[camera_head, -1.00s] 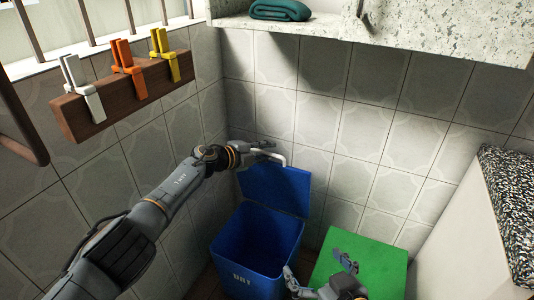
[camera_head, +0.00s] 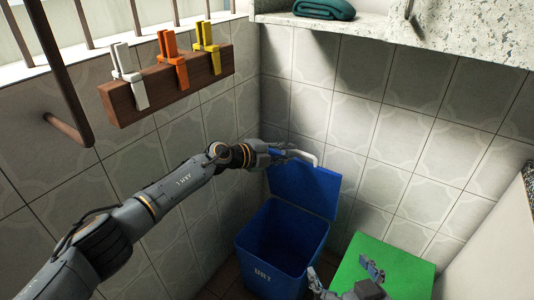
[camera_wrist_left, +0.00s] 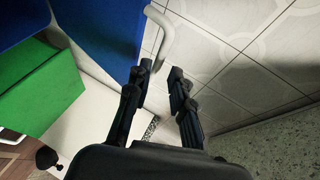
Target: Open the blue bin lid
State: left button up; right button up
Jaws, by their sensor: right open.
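The blue bin (camera_head: 285,245) stands on the floor in the corner. Its blue lid (camera_head: 305,190) is raised, upright at the back of the bin, and the inside shows. A white bent bar (camera_head: 305,156) is at the lid's top edge; it also shows in the left wrist view (camera_wrist_left: 166,35). My left gripper (camera_head: 279,153) is by the lid's top edge. In the left wrist view its fingertips (camera_wrist_left: 160,68) are apart with nothing between them, just below the bar. My right gripper (camera_head: 343,274) is open and empty, low in front of the bin's right side.
A green box (camera_head: 400,262) stands right of the bin. Tiled walls close in behind and at left. A wooden rack (camera_head: 170,85) with white, orange and yellow clips is on the left wall. A speckled shelf (camera_head: 440,35) with a folded green towel (camera_head: 323,9) is above.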

pick_arm(q)
jog(key=v, duration=0.6)
jog(key=shift+a, duration=0.35)
jog(key=shift+s, duration=0.15)
